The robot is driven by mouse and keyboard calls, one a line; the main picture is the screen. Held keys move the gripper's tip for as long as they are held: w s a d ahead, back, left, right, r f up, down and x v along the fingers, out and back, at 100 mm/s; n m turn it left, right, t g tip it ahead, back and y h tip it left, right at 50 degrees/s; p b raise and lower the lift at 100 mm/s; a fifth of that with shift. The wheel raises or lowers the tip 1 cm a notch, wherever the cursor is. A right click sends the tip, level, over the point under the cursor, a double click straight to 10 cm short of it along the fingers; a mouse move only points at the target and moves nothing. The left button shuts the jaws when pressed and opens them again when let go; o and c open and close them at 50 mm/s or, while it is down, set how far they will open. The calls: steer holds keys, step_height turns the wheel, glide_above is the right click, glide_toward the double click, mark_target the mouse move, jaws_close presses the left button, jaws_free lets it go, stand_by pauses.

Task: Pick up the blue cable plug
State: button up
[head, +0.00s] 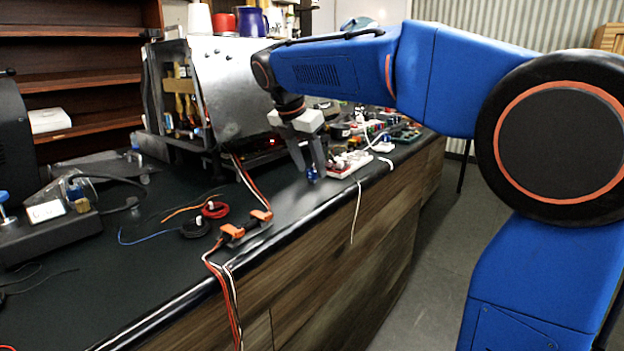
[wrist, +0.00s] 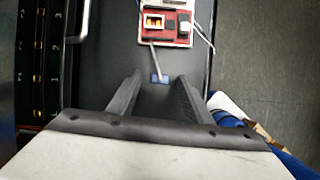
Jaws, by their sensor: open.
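The blue cable plug (head: 312,174) lies on the dark counter near its front edge, below my fingertips in the head view. In the wrist view the plug (wrist: 160,78) sits at the end of a short light cable that runs to a red and white module (wrist: 166,24). My gripper (head: 308,170) points down over the plug, and its fingers are apart. In the wrist view my gripper (wrist: 158,80) has one finger on each side of the plug's line, with nothing held. I cannot tell the exact height of the fingertips above the counter.
The opened metal brewer (head: 225,85) stands behind and left of my gripper. Orange connectors (head: 247,225) with red and white wires lie left along the counter edge. Several small boards (head: 385,130) lie to the right. The counter's front edge (head: 290,222) is close by.

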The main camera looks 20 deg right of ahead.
steer(key=shift+w+d+f, duration=0.1)
steer(key=shift+d+f, duration=0.05)
steer(key=shift+f, duration=0.3)
steer(key=c, duration=1.1)
steer(key=shift+r, duration=0.1)
steer(key=shift+c, duration=0.2)
